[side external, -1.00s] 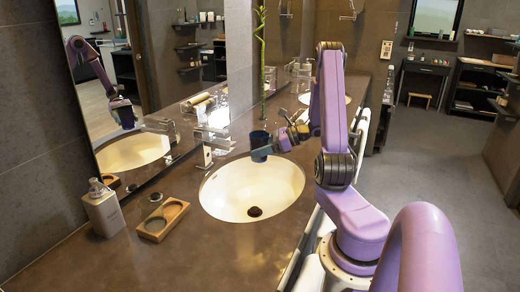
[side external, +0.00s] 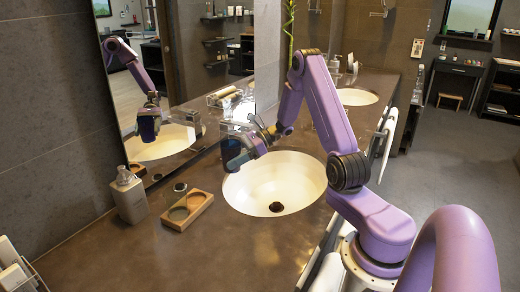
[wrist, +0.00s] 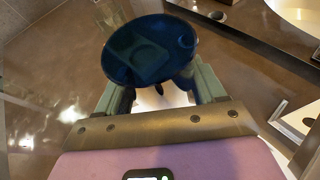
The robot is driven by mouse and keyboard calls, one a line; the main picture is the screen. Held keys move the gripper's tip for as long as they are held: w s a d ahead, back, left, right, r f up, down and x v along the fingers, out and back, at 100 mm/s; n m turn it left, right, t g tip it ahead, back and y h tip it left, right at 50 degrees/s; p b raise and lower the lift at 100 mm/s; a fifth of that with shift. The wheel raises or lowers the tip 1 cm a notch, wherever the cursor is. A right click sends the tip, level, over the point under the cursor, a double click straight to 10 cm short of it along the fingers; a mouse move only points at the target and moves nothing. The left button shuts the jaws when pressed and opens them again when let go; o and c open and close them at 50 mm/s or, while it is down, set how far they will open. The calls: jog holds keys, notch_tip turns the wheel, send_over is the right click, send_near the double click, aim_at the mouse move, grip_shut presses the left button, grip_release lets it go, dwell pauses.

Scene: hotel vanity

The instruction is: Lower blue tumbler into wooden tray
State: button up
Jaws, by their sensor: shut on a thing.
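The dark blue tumbler (side external: 230,152) is held up above the counter by the back left rim of the near sink. My gripper (side external: 241,146) is shut on it. In the wrist view, the tumbler (wrist: 150,48) fills the space between my two fingers (wrist: 163,92), its round mouth facing the camera. A faint tray-like outline shows within the blue; I cannot tell it clearly. The wooden tray (side external: 171,222) lies on the counter left of the sink, with two round recesses that look empty. The tumbler is apart from the tray, up and to its right in the side view.
A soap dispenser (side external: 129,196) stands left of the tray, and a small round dark item (side external: 180,187) lies behind it. The near sink (side external: 290,180) is to the right. The mirror (side external: 150,75) rises along the counter's back. The counter in front of the tray is clear.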

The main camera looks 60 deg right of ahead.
aim_at(224, 163)
jog(key=w+a+n+g, duration=0.1)
jog(key=a, duration=0.3)
jog(key=w+a+f+n+g+y, duration=0.1)
jog(key=w+a+g, duration=0.1)
jog(key=a, duration=0.3)
jog(key=w+a+n+g+y, duration=0.1)
jog(key=a+n, duration=0.1)
jog(key=a, duration=0.2)
jog(key=shift+w+a+f, duration=0.3)
jog(key=shift+f, duration=1.95)
jog(key=o, duration=1.3)
jog(key=shift+f, duration=0.1)
jog(key=shift+d, duration=0.1)
jog(key=v, duration=1.2)
jog(key=shift+w, duration=0.15)
